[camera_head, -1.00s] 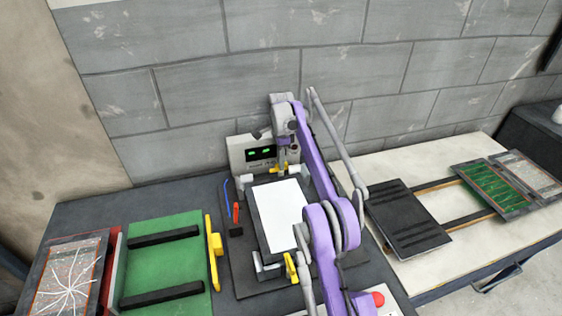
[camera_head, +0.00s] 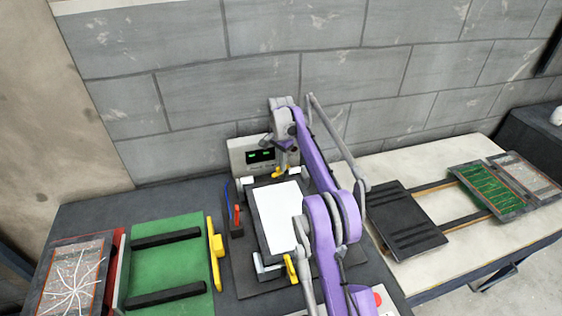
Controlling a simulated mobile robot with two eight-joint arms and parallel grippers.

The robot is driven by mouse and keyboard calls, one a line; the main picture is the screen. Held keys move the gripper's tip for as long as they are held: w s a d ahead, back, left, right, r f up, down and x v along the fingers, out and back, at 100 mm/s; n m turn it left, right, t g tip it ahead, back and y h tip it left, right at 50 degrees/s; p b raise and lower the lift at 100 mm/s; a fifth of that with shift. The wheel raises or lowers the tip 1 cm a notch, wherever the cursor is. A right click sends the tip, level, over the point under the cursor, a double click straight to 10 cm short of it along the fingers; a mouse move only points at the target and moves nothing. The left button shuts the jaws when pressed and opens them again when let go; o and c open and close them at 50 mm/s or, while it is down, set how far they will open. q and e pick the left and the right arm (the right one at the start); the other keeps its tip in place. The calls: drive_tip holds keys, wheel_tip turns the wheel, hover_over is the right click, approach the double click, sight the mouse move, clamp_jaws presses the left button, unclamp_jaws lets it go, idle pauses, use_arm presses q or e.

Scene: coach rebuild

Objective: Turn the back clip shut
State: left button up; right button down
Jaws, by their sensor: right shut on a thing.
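The back clip (camera_head: 277,174) is a small yellow piece at the back edge of a fixture, behind a white panel (camera_head: 278,217). My right gripper (camera_head: 279,168) reaches down over it from the purple arm and is shut on it. The gripper's own wrist hides part of the clip, so its exact angle is hard to tell. A second yellow clip (camera_head: 290,268) stands at the front edge of the white panel. My left gripper is not in view.
A grey box with a green display (camera_head: 259,155) stands behind the fixture. A red-handled tool (camera_head: 237,215) and a yellow tool (camera_head: 215,250) lie left of it. A green board (camera_head: 165,264) is farther left. A black plate (camera_head: 407,220) rests on the right bench.

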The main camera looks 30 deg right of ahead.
drive_tip(key=n, duration=0.2)
drive_tip(key=shift+r+n+p, duration=0.1)
drive_tip(key=shift+n+p, duration=0.25)
drive_tip(key=shift+n, duration=0.05)
drive_tip(key=n, duration=0.3)
drive_tip(key=shift+n+p, duration=0.3)
use_arm(q)
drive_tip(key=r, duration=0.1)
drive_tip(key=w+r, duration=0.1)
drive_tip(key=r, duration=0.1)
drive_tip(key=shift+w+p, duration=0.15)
drive_tip(key=shift+p, duration=0.15)
use_arm(e)
drive_tip(key=n, duration=0.6)
drive_tip(key=c, duration=0.9)
unclamp_jaws()
